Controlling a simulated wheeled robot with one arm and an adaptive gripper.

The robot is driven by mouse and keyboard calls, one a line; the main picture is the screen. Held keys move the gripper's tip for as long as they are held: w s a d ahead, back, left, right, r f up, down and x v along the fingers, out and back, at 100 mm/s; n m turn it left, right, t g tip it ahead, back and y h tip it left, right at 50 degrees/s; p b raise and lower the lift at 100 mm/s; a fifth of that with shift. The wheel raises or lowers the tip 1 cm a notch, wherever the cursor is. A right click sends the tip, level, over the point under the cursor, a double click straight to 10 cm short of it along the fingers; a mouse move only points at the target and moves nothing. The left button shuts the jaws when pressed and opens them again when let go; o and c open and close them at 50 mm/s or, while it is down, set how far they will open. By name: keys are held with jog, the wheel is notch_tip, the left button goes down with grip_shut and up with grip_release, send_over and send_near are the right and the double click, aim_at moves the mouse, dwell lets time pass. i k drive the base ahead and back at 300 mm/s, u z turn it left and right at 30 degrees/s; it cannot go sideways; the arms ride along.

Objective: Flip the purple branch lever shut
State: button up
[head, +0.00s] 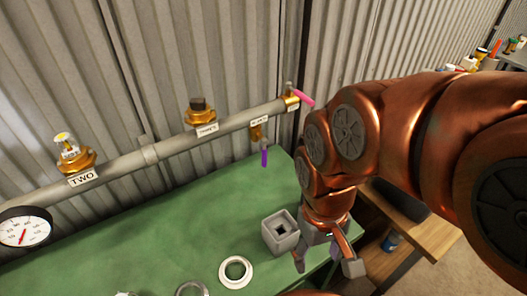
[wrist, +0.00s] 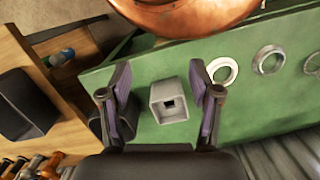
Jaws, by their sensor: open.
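The purple lever (head: 264,156) hangs straight down from a small brass branch valve (head: 255,132) under the grey pipe (head: 150,154), by a white label too small to read surely. It is in the head view only; I cannot make it out in the wrist view. My gripper (head: 328,262) is to the right of and nearer than the lever, low over the green bench's right end, pointing down. In the wrist view my gripper (wrist: 161,92) is open, with its two fingers apart and nothing held between them. A grey square socket block shows between and below the fingers.
The grey block (head: 283,232) stands on the green bench (head: 150,240) beside my gripper. Rings (head: 235,271) lie on the bench. A pink lever (head: 304,97) is at the pipe's right end. A gauge (head: 24,230) is at left. A wooden shelf (head: 410,215) is at right.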

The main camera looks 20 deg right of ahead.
aim_at(265, 143)
jog(key=k, duration=0.5)
jog(key=u, duration=1.15)
jog(key=k, duration=0.3)
jog(key=u, duration=0.5)
jog(key=i, duration=0.5)
jog(key=z, duration=0.05)
